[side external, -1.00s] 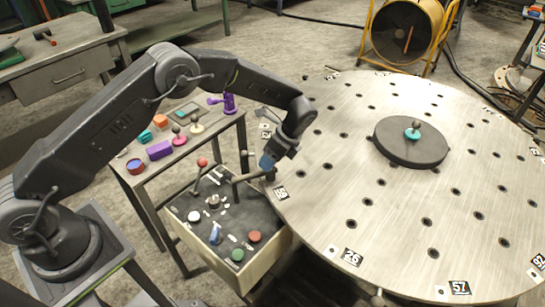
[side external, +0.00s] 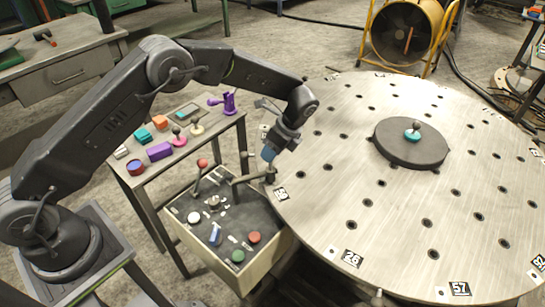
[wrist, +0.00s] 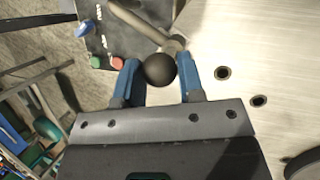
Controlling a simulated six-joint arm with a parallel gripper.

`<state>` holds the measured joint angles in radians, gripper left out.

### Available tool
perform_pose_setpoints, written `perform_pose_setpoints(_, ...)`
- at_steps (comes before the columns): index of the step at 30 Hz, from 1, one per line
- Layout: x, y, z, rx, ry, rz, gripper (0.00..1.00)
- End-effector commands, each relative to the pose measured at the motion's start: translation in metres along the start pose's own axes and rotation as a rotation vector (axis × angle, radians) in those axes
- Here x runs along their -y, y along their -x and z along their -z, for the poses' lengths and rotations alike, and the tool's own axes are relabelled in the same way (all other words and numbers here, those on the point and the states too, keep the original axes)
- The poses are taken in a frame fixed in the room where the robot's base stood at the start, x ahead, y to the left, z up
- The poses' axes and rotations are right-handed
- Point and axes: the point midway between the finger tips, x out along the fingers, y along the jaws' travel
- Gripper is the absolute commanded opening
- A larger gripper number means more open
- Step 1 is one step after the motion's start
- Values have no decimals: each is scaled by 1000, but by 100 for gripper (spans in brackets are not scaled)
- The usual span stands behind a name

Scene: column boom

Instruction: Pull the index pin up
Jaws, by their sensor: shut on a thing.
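The index pin's round black knob (wrist: 159,70) sits between the blue fingers of my gripper (wrist: 160,82) in the wrist view, with a finger on each side. In the side view my gripper (side external: 269,154) is at the left edge of the large round metal table, just above the end of a grey bracket arm (side external: 248,179). It is shut on the knob. The fingers mostly hide the knob in the side view, and the pin's lower end cannot be made out.
The round table (side external: 320,170) has rows of holes and numbered edge tags. A dark disc (side external: 385,150) with a teal-based knob stands on it. A control box (side external: 185,232) with coloured buttons and levers is below my gripper. A side table with coloured blocks (side external: 160,151) stands behind it.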

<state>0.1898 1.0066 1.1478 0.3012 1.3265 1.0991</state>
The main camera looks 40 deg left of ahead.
Motion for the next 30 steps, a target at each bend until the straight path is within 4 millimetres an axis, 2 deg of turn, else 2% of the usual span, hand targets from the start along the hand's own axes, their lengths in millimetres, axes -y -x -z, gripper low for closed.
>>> perform_pose_setpoints(8, -1, 7, -3, 0, 0, 0, 0)
perform_pose_setpoints(9, -1, 7, -3, 0, 0, 1, 37)
perform_pose_setpoints(16, -1, 6, -2, 0, 0, 1, 59)
perform_pose_setpoints(25, -1, 7, -2, -1, 0, 2, 60)
perform_pose_setpoints(30, 0, 28, -2, -2, 0, 5, 60)
